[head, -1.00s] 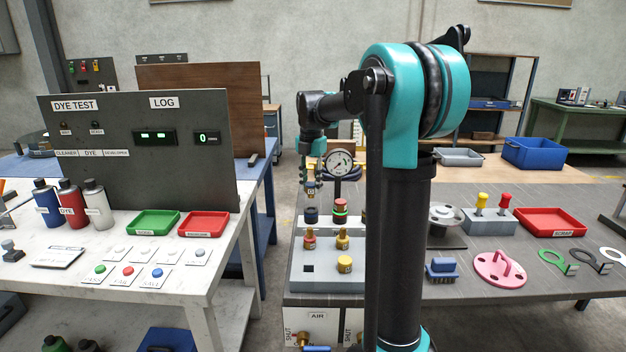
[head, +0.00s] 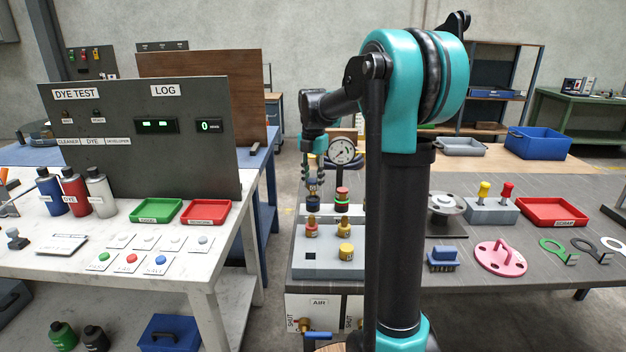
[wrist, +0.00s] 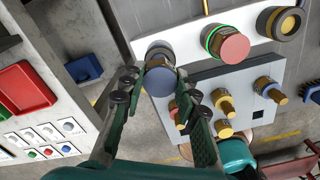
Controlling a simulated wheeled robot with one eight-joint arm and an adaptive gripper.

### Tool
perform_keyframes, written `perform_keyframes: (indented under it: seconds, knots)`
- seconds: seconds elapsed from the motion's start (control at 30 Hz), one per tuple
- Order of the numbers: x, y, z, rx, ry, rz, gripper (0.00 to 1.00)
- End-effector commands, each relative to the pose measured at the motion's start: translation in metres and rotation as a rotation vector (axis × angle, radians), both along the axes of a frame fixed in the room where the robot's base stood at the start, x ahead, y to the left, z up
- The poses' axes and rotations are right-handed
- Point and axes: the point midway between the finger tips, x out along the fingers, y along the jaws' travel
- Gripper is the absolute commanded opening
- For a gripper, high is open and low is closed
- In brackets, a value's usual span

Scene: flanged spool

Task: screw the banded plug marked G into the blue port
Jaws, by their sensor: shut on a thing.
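My gripper (head: 313,183) is shut on a plug (wrist: 160,82) with a round blue end, seen between the two fingers in the wrist view. A metallic collar shows just behind the blue end. No letter on it is readable. In the head view the plug is directly above the dark blue port (head: 313,202) at the back left of the grey fixture, with little or no gap. I cannot tell whether the threads are engaged. In the wrist view the port is mostly hidden behind the plug.
A red-topped piece with a green ring (head: 342,197) stands right of the port. A gauge (head: 341,150) rises behind. A pink flanged part (head: 500,258) lies right.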

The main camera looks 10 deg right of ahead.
Motion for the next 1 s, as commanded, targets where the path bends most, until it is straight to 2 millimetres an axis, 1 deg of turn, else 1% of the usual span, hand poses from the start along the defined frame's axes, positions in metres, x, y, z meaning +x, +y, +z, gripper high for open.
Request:
perform_keyframes:
  seconds: [1.0]
  knots:
    - [0.000,0.000,-0.023,0.000,0.000,0.000,0.00]
